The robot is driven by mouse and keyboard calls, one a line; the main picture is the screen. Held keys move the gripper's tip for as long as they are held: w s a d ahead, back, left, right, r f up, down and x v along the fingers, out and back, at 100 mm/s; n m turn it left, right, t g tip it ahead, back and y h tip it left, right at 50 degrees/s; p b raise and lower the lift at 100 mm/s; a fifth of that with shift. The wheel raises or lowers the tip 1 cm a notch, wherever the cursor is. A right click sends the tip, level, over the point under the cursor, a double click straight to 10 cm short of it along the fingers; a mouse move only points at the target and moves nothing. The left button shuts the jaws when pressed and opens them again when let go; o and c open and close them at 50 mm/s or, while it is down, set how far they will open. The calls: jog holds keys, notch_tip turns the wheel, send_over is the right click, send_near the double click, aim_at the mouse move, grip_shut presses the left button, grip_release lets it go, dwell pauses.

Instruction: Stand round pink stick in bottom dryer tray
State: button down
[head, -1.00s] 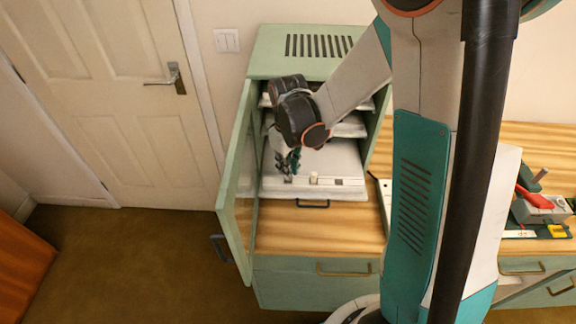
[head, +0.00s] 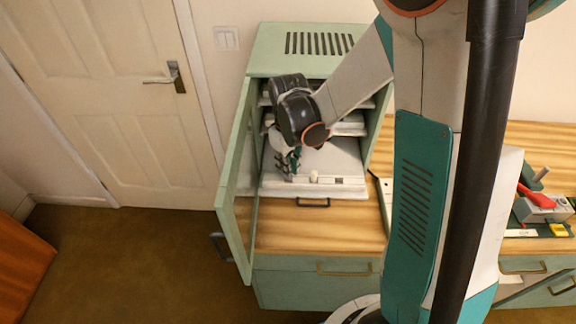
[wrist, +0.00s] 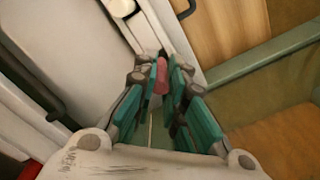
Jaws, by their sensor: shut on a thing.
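The round pink stick (wrist: 161,75) is pinched between the fingertips of my gripper (wrist: 160,84) in the wrist view. Its lower end is hidden, so I cannot tell whether it touches the tray. In the head view my gripper (head: 289,164) is over the front left part of the bottom dryer tray (head: 335,160), and the stick cannot be made out there. The tray is pulled out and has a pale rail along its front. A short cream piece (head: 314,177) stands at this rail, to the right of my gripper; it also shows in the wrist view (wrist: 121,7).
The green dryer (head: 300,62) stands on the wooden counter (head: 330,236). Its door (head: 238,190) is open, close to the left of my gripper. More trays (head: 347,129) sit above the bottom one. A grey tool with a red handle (head: 531,200) is at the far right.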

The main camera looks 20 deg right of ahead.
jog(key=shift+f, duration=0.2)
dwell(0.5)
jog(key=shift+f+b, duration=0.35)
jog(key=shift+b, duration=0.15)
jog(key=shift+f+b, duration=0.65)
jog(key=shift+b, duration=0.05)
dwell(0.4)
jog(key=c, duration=1.6)
grip_release()
jog(key=shift+o, duration=0.2)
jog(key=shift+r, duration=0.1)
jog(key=shift+r+p, duration=2.75)
jog(key=shift+r, duration=1.2)
